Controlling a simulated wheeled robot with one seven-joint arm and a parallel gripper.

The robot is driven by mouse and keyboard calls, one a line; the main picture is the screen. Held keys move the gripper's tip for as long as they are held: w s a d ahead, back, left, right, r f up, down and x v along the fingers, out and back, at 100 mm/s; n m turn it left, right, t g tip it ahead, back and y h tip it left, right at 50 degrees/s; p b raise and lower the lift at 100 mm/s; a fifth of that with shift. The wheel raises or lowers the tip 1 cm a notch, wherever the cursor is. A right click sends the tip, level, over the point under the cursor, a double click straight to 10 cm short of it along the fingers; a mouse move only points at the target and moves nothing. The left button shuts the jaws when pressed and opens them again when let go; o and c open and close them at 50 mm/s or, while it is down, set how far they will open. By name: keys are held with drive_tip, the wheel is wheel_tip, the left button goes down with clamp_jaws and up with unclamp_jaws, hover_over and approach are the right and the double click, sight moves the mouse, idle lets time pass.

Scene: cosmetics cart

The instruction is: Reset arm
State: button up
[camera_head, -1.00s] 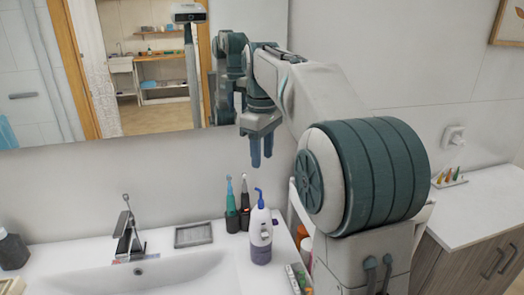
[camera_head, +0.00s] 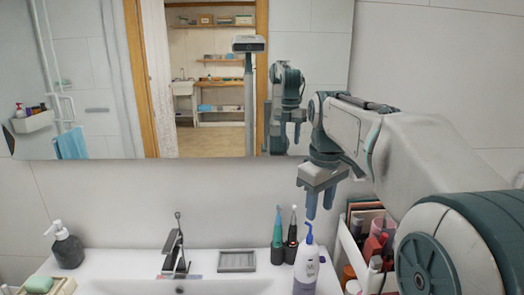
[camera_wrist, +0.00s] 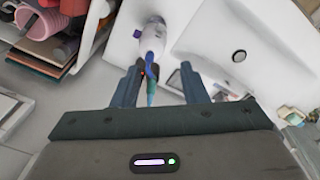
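My gripper (camera_head: 320,203) points down in front of the mirror, above the back right of the sink counter. Its two fingers are apart with nothing between them, and in the wrist view (camera_wrist: 160,88) they are also spread. A white pump bottle with a purple lower part and blue nozzle (camera_head: 306,268) stands on the counter below the gripper. In the wrist view the bottle (camera_wrist: 152,42) shows beyond the fingertips, apart from them.
Two electric toothbrushes (camera_head: 284,240) and a grey soap dish (camera_head: 236,261) stand by the faucet (camera_head: 174,250). A dark soap dispenser (camera_head: 67,248) is at left. A cart with cosmetics (camera_head: 368,250) is at right. The mirror (camera_head: 90,125) is close behind my gripper.

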drive_tip(key=s+f+m+t, duration=0.1)
drive_tip(key=s+f+m, duration=0.2)
drive_tip(key=s+f, duration=0.3)
drive_tip(key=s+f+m+t, duration=0.1)
drive_tip(key=s+f+m, duration=0.3)
drive_tip(key=s+f, duration=0.3)
drive_tip(key=s, duration=0.5)
drive_tip(key=shift+s+f+t, duration=0.2)
drive_tip(key=shift+s+t, duration=0.1)
drive_tip(key=shift+s, duration=0.1)
